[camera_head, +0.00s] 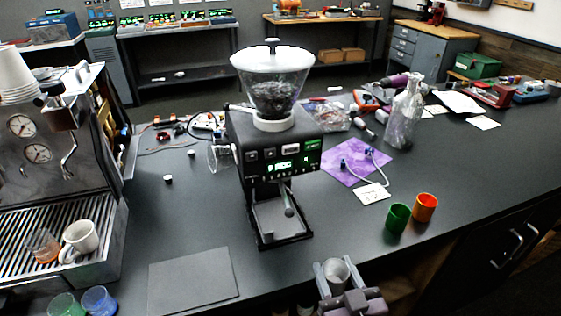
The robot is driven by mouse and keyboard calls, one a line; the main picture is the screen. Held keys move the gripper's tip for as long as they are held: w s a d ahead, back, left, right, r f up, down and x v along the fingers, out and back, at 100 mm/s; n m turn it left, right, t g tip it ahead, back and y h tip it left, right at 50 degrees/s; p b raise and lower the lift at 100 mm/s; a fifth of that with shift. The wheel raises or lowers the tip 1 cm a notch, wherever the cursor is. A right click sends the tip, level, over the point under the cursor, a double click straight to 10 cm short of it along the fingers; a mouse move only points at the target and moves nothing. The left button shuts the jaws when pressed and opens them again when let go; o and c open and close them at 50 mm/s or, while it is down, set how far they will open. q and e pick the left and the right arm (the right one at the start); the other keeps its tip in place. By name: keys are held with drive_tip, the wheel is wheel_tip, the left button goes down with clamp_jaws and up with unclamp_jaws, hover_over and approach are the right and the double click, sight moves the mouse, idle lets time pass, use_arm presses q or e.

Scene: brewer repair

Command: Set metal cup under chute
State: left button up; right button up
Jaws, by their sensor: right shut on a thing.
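The metal cup (337,272) is a small grey cylinder, upright with its open top showing. My right gripper (336,268) is shut on it, one finger on each side, near the table's front edge. The cup is in front of and to the right of the coffee grinder (280,160), apart from it. The grinder is dark, with a green-lit display and a clear hopper of beans. Its chute (288,200) hangs over the base tray (282,222), and the space under it is empty. My left gripper is not in view.
A green cup (398,219) and an orange cup (425,207) stand to the right of the gripper. A dark mat (193,280) lies left of the grinder. An espresso machine (40,180) stands at the left. A spray bottle (404,115) stands behind.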

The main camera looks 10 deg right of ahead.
drive_tip(key=w+d+r+n+y, duration=0.3)
drive_tip(key=w+r+n+y, duration=0.15)
drive_tip(key=w+r, duration=0.5)
drive_tip(key=w+d+r+y, duration=0.1)
drive_tip(key=w+d+r, duration=0.1)
drive_tip(key=d, duration=0.3)
drive_tip(key=w+d+r+g+y, duration=0.1)
drive_tip(key=w+d+r, duration=0.2)
drive_tip(key=d+r, duration=0.2)
drive_tip(key=shift+d+r, duration=0.2)
drive_tip(key=shift+d, duration=0.25)
wheel_tip(320, 180, down, 16)
drive_tip(key=shift+f+p, duration=0.25)
drive_tip(key=shift+p, duration=0.35)
wheel_tip(320, 180, down, 3)
drive_tip(key=shift+r+p, duration=0.1)
drive_tip(key=shift+p, duration=0.45)
drive_tip(key=shift+f, duration=0.2)
